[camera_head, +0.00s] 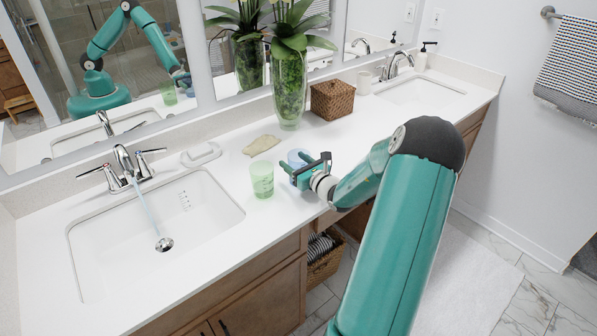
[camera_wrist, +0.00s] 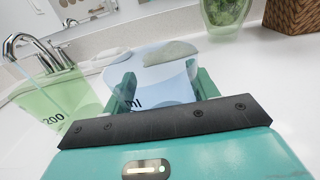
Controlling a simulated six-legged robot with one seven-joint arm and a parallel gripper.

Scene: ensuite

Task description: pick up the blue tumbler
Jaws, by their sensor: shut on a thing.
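The blue tumbler (camera_head: 297,157) stands on the white counter, partly hidden behind my gripper (camera_head: 309,173) in the head view. In the wrist view the clear blue tumbler (camera_wrist: 164,82) is between the two green fingers of my gripper (camera_wrist: 160,88), which are shut on it. Its lower part is hidden by the gripper body. I cannot tell whether its base touches the counter. A green tumbler (camera_head: 262,179) stands just left of it, and it also shows at the left of the wrist view (camera_wrist: 62,105).
A sink (camera_head: 150,235) with running water lies to the left. A tan cloth (camera_head: 261,145) and a white curved handle-like item (camera_head: 201,155) lie behind the tumblers. A glass vase of flowers (camera_head: 290,92) and a wicker box (camera_head: 332,100) stand at the back. Counter to the right is clear.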

